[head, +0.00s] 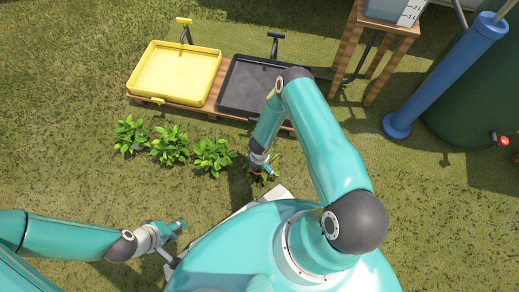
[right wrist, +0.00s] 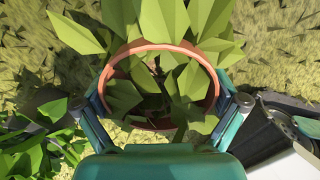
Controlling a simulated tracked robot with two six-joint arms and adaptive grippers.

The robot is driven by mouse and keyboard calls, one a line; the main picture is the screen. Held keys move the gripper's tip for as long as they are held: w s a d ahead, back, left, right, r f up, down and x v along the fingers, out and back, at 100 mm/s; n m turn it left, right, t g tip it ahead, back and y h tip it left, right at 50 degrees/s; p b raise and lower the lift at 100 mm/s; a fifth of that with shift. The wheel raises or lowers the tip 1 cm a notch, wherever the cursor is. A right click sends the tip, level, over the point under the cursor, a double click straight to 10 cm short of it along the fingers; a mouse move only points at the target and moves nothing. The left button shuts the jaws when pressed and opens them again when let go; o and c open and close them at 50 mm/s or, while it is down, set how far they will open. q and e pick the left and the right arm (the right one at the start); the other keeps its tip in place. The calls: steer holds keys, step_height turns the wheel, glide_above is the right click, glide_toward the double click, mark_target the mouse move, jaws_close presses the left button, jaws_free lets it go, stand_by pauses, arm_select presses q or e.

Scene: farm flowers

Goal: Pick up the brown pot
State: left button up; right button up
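The brown pot (right wrist: 165,47) holds a leafy green plant (right wrist: 180,85) and fills the middle of the right wrist view. My right gripper (right wrist: 160,108) has one finger on each side of the pot, and both pads appear to touch it just under the rim. In the head view my right gripper (head: 264,167) is low over the grass, and the pot is mostly hidden by it and the leaves. My left gripper (head: 182,228) is at the lower left, away from the plants; its fingers are too small to read.
Several green plants (head: 170,145) stand in a row left of my right gripper. Behind them a yellow tray (head: 176,72) and a black tray (head: 243,84) sit on a low wooden stand. A wooden table (head: 384,50), blue cylinder (head: 440,82) and dark green tank (head: 480,100) are at right.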

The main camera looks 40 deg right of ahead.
steer(key=c, duration=0.9)
steer(key=shift+r, duration=0.1)
steer(key=shift+c, duration=0.2)
